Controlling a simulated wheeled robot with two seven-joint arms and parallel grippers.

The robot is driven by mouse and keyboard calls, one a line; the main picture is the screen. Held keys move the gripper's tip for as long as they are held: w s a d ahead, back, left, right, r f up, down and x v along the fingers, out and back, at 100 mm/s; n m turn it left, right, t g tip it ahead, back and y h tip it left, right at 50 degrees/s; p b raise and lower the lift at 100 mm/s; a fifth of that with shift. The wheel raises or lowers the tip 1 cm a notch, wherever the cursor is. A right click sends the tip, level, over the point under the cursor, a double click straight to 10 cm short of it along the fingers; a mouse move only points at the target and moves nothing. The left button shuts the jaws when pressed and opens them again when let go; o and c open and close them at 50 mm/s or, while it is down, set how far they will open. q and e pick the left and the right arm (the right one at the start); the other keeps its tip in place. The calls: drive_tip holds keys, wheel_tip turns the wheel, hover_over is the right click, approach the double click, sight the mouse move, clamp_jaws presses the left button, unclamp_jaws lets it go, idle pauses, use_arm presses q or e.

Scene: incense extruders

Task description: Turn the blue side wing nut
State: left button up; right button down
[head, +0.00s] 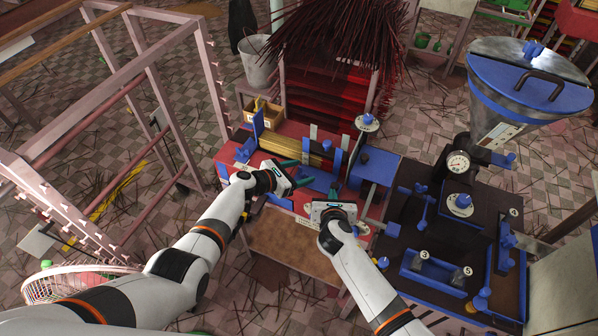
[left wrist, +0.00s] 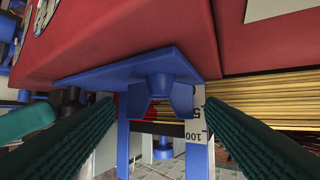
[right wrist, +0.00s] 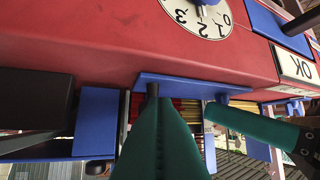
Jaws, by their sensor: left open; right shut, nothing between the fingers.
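The blue wing nut (left wrist: 164,97) shows in the left wrist view under a blue plate (left wrist: 110,78) on the side of a red machine body. Its two wings spread left and right of a round stem. My left gripper (head: 298,174) is open, and its green fingers lie on either side of the wing nut in the left wrist view, apart from it. My right gripper (right wrist: 155,110) is shut and empty, its green fingertips near the blue plate's left part. A green finger (right wrist: 245,124) of my left gripper shows beside it. In the head view I cannot clearly make out the wing nut.
The red body carries a white numbered dial (right wrist: 197,14) and an OK label (right wrist: 297,67). Thin yellow sticks (left wrist: 270,112) lie by the wing nut, and a white scale marked 100 (left wrist: 195,126) stands close. A dark bench with a hopper (head: 525,85) is at the right.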

use_arm(q)
drive_tip(key=shift+c, duration=0.5)
drive_tip(key=c, duration=0.9)
drive_tip(key=shift+w+a+m+g+h, duration=0.15)
drive_tip(key=shift+w+m+g+h, duration=0.05)
drive_tip(key=shift+m+g+h, duration=0.1)
drive_tip(key=shift+m+g, duration=0.4)
drive_tip(key=shift+s+h, duration=0.1)
drive_tip(key=shift+h, duration=0.2)
drive_tip(key=o, duration=1)
drive_tip(key=shift+s, duration=0.1)
